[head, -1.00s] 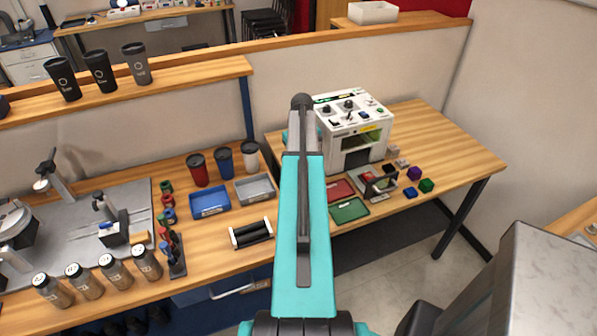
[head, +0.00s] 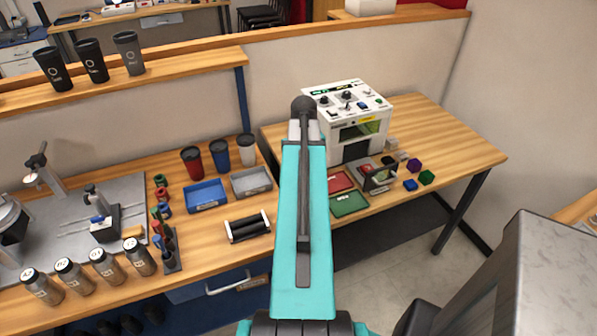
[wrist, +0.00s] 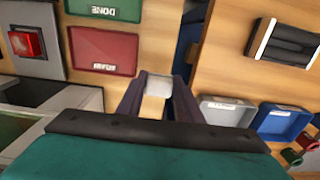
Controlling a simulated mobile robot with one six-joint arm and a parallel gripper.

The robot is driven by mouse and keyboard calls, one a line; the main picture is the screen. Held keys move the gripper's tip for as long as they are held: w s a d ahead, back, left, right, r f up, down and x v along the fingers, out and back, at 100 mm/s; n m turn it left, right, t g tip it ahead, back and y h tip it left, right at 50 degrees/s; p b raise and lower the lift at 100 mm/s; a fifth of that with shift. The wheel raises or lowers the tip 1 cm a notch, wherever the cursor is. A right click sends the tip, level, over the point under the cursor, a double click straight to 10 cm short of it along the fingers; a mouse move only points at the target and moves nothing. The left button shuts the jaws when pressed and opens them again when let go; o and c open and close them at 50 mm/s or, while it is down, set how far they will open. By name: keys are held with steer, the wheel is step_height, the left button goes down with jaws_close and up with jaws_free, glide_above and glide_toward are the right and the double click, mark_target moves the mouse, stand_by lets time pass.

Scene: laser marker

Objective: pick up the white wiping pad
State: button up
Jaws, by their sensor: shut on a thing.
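The white wiping pad (wrist: 158,85) shows in the wrist view as a small pale block between the fingertips. My gripper (wrist: 157,97) is shut on it, with one dark finger on each side. The pad appears held above the wooden table, though its height is hard to judge. In the head view my own teal arm hides the gripper and the pad.
A red tray (head: 341,181) and a green tray (head: 350,203) lie before the white marking machine (head: 350,118). Blue (head: 206,196) and grey (head: 251,182) bins and a black roller holder (head: 247,227) stand left of my arm. Bare wood lies around the holder.

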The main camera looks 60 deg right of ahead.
steer(key=shift+s+a+r+b, duration=0.1)
steer(key=shift+s+a+b, duration=0.15)
steer(key=shift+s+a, duration=0.65)
steer(key=shift+s+a+r+b, duration=0.1)
steer(key=shift+s+a+b, duration=0.15)
steer(key=shift+s+a, duration=0.6)
steer(key=shift+w+a, duration=0.2)
